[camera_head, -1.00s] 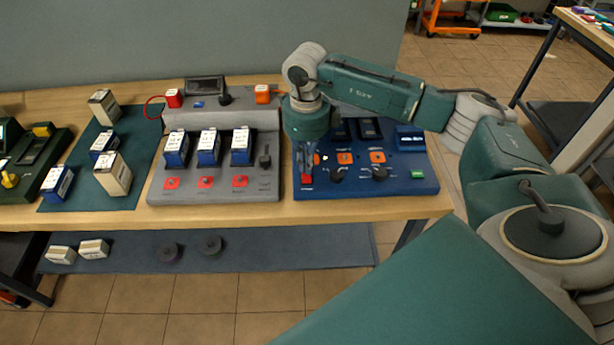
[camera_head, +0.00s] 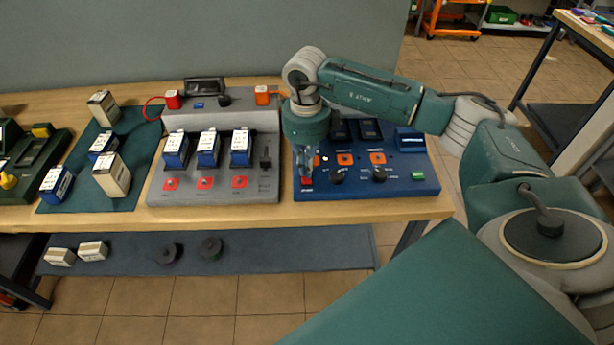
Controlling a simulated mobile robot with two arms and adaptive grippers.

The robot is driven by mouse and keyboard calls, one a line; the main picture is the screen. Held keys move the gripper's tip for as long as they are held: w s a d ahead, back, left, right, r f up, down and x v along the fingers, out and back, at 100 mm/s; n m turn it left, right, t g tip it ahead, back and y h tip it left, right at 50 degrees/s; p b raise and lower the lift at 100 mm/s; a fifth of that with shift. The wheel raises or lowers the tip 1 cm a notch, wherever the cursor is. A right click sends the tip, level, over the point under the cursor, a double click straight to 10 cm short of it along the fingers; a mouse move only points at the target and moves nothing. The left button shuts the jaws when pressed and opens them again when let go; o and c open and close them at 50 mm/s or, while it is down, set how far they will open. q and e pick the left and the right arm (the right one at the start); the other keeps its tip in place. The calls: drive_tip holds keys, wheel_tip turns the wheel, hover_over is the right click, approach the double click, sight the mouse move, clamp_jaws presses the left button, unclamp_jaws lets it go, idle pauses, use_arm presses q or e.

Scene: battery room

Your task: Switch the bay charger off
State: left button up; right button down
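A blue charger unit (camera_head: 415,185) stands on the right of the bench. Its sloped front has a red switch (camera_head: 306,181) at the left, orange squares, black knobs (camera_head: 379,174) and a green button (camera_head: 417,175). My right gripper (camera_head: 304,172) points down just over the red switch; its fingers look close together, but I cannot tell if they are shut or touching the switch. A grey three-bay unit (camera_head: 215,190) stands to the left, with blue batteries (camera_head: 207,150), red buttons and a black slider lever (camera_head: 265,155). My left gripper is out of view.
A dark green mat (camera_head: 128,195) with several batteries lies left of the grey unit. A green device (camera_head: 40,155) stands at the far left. The wooden front edge (camera_head: 240,216) of the bench is clear. A lower shelf (camera_head: 285,253) holds boxes and black discs.

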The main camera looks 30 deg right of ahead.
drive_tip(key=shift+r+p, duration=1.9)
drive_tip(key=shift+r, duration=1.45)
